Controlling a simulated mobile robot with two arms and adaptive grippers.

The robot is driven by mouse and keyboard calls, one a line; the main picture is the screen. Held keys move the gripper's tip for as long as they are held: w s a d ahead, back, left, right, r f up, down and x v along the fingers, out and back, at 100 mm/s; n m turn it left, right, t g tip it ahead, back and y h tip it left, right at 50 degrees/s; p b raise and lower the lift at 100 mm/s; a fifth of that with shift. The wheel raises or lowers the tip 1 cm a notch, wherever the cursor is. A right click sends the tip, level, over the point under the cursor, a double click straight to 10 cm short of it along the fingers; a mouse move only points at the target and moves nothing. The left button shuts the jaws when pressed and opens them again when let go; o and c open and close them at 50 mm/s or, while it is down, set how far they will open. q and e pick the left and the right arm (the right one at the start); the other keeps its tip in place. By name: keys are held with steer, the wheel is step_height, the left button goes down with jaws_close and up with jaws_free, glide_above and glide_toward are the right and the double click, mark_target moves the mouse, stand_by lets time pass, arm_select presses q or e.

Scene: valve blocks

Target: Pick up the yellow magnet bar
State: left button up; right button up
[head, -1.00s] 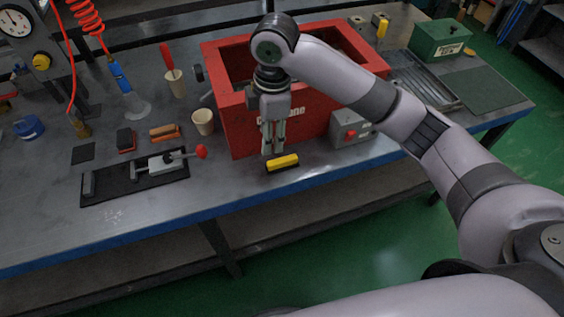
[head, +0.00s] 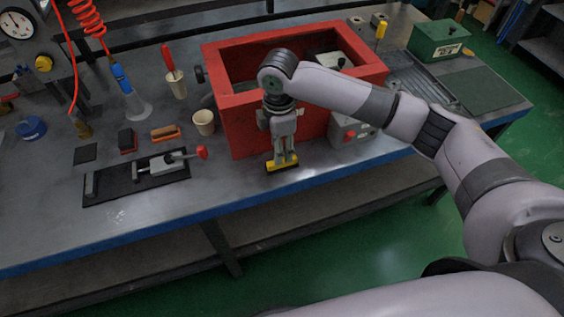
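The yellow magnet bar (head: 271,168) lies on a dark base near the front edge of the workbench, in front of the red box. My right gripper (head: 284,161) points down with its fingertips at the bar, covering its middle. The two fingers show a narrow gap. I cannot tell whether they are closed on the bar or only around it. The bar appears to be still at the bench surface. My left gripper is not in view.
The red open-topped box (head: 236,132) stands close behind my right gripper. A grey box with a red button (head: 345,134) is to the right. A toggle clamp (head: 163,168) on a dark plate and a beige cup (head: 204,124) are to the left. The bench's blue front edge (head: 180,218) is close.

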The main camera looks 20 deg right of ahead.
steer(key=shift+d+f+p, duration=0.15)
steer(key=shift+f+p, duration=0.1)
steer(key=shift+f, duration=1.1)
steer(key=shift+d+f+p, duration=0.15)
steer(key=shift+f+p, duration=0.1)
steer(key=shift+f, duration=1.1)
steer(key=shift+c, duration=0.4)
jaws_close()
